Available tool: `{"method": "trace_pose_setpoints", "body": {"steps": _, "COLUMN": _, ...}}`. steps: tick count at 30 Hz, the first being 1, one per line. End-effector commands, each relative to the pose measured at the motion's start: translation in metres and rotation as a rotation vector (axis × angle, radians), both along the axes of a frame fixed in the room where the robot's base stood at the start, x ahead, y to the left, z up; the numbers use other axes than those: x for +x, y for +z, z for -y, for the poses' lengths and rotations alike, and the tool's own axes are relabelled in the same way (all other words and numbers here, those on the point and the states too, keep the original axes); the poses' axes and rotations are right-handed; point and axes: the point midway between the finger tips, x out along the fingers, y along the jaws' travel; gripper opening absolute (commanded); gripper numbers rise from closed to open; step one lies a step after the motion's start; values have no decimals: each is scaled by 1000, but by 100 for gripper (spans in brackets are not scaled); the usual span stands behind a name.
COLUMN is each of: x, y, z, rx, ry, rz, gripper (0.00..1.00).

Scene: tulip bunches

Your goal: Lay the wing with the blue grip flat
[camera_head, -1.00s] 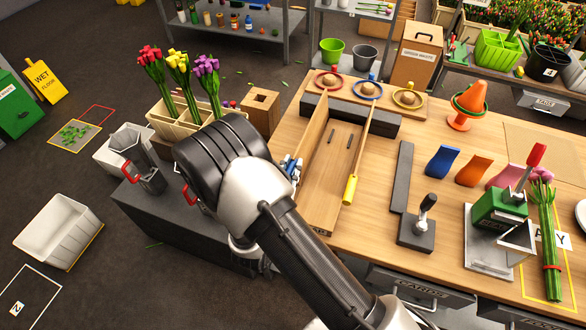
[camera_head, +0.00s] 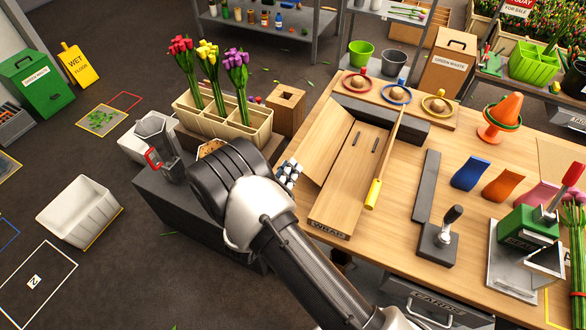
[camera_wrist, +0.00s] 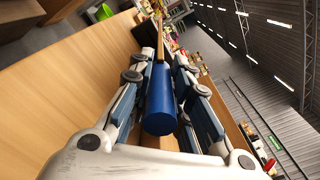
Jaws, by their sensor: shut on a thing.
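The wing with the blue grip is a plain wooden panel (camera_head: 328,138) along the left side of the wooden WRAP board (camera_head: 350,180). In the head view it leans outward to the left, neither upright nor flat. My gripper (camera_head: 288,172) is at its left outer edge, partly hidden by my own arm. In the wrist view the blue grip (camera_wrist: 160,100) is a cylinder lying between the two fingers of my gripper (camera_wrist: 160,85), which are shut on it. The blue grip is hidden in the head view.
A thin wooden strip with a yellow grip (camera_head: 373,194) runs along the board's right side. A dark bar (camera_head: 400,123) and a rack with ringed round pieces (camera_head: 397,92) lie behind. A cream crate with tulip bunches (camera_head: 222,120) and a wooden box (camera_head: 286,108) stand left.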

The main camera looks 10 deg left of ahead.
Motion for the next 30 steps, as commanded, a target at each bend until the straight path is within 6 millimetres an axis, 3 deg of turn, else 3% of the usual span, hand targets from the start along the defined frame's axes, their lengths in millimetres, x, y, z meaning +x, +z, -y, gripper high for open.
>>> {"method": "trace_pose_setpoints", "body": {"steps": 7, "x": 1, "y": -18, "z": -3, "rx": -144, "ry": 2, "rz": -52, "gripper": 0}}
{"method": "trace_pose_setpoints", "body": {"steps": 18, "x": 1, "y": -31, "z": -4, "rx": -133, "ry": 5, "rz": -55, "gripper": 0}}
{"method": "trace_pose_setpoints", "body": {"steps": 30, "x": 0, "y": -32, "z": -4, "rx": -132, "ry": 7, "rz": -55, "gripper": 0}}
